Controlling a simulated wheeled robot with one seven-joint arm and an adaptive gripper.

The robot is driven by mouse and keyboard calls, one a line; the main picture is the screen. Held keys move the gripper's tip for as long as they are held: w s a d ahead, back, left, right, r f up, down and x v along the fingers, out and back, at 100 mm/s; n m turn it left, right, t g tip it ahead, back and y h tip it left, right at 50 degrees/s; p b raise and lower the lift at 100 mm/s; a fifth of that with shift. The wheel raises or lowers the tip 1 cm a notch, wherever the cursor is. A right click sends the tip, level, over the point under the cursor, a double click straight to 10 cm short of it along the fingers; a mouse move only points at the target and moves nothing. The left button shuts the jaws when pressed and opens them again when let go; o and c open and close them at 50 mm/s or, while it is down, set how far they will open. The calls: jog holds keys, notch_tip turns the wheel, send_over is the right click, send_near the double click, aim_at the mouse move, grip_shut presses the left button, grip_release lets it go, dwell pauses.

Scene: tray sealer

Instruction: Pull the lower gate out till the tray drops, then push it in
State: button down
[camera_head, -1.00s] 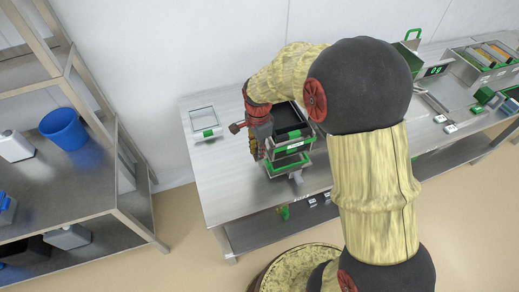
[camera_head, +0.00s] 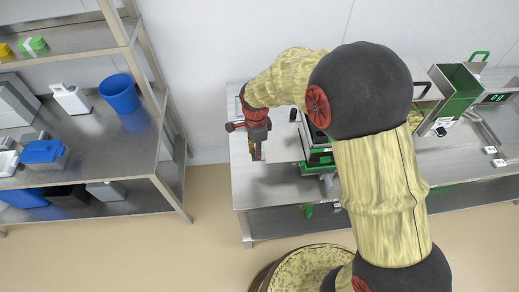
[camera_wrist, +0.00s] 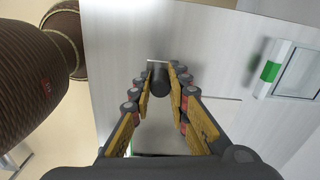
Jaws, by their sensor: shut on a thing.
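The tray dispenser with green and dark parts (camera_head: 318,157) stands on the steel bench, mostly hidden behind my arm. A thin plate edge shows behind the knob, but the gate's full outline is unclear. I cannot tell whether a tray has dropped.
A steel shelf with a blue bucket (camera_head: 119,94) stands to the left. A green-sided hopper (camera_head: 462,92) is further right. The bench front (camera_head: 280,196) is clear.

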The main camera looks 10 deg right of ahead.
jog(key=c, duration=2)
grip_release()
jog(key=shift+w+a, duration=0.1)
jog(key=shift+a, duration=0.25)
jog(key=o, duration=0.3)
jog(key=shift+d, duration=0.1)
jog(key=shift+r, duration=0.1)
notch_tip(320, 180, up, 12)
jog(key=shift+f, duration=0.1)
